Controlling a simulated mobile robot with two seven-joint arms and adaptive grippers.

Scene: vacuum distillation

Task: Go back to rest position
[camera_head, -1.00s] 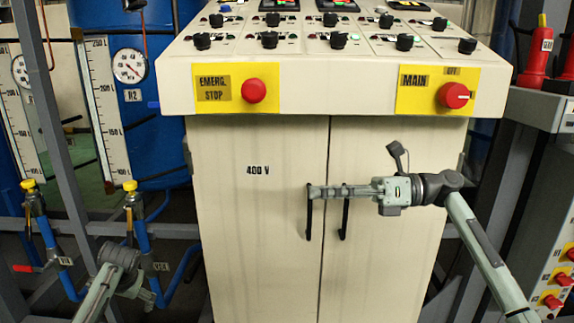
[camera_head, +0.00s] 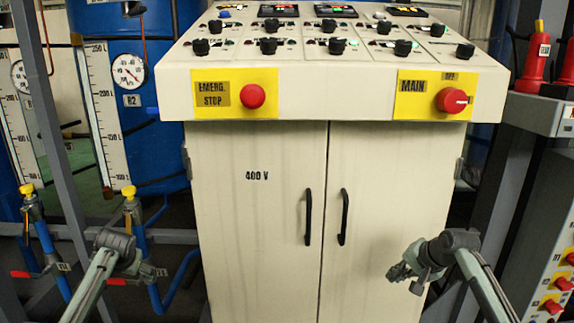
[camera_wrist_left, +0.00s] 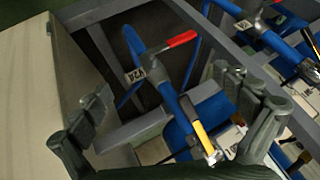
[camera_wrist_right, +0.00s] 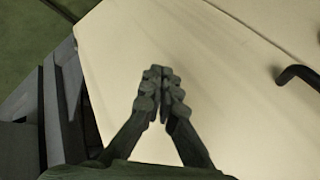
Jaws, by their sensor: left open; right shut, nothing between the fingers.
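My right gripper (camera_head: 400,271) is in front of the lower right of the control cabinet (camera_head: 258,240). In the right wrist view its fingertips (camera_wrist_right: 160,88) meet with nothing between them. My left arm comes in at the lower left in the head view, and its gripper fingers are hardly visible there. In the left wrist view the left gripper (camera_wrist_left: 168,95) is open and empty, its fingers wide apart. Blue pipes and a valve with a red handle (camera_wrist_left: 181,40) show beyond the fingers.
Two black door handles (camera_head: 308,217) stand out from the closed cabinet doors. Above them are the emergency stop button (camera_head: 253,96) and the red main switch (camera_head: 451,100). Pipes with yellow-capped valves (camera_head: 129,191) are at left. A side panel (camera_head: 556,285) with red knobs stands at right.

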